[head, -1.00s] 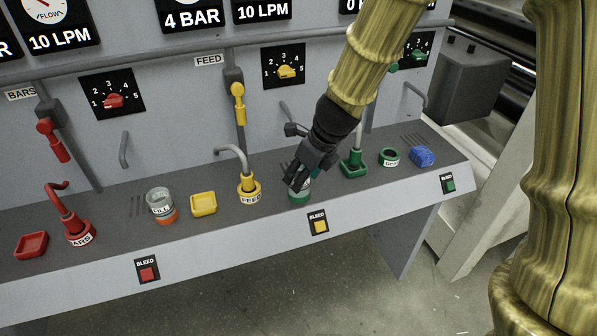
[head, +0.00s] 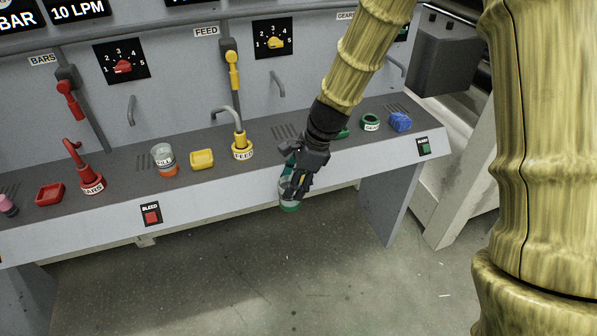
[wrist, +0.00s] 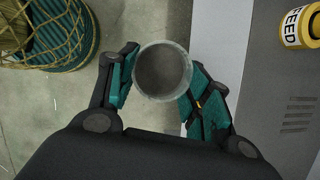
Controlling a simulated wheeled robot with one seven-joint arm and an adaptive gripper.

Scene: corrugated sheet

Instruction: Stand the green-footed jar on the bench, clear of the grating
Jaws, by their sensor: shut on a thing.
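The green-footed jar (head: 288,193) is clear-walled with a green base. My gripper (head: 297,181) is shut on it and holds it out past the bench's front edge, over the floor. In the wrist view my gripper (wrist: 162,76) has one finger on each side of the jar (wrist: 162,70), seen into its round open mouth; its foot is hidden there. The dark bench top (head: 122,165) runs along the panel. A slotted grating (head: 287,131) lies on it behind my gripper, and a grating also shows in the wrist view (wrist: 299,115).
An orange-footed jar (head: 163,160), yellow dish (head: 202,159), yellow FEED collar (head: 242,150) with its spout, green ring (head: 370,122) and blue lump (head: 400,121) stand along the bench. A red dish (head: 50,193) is at left. Bare bench lies between the FEED collar and the grating.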

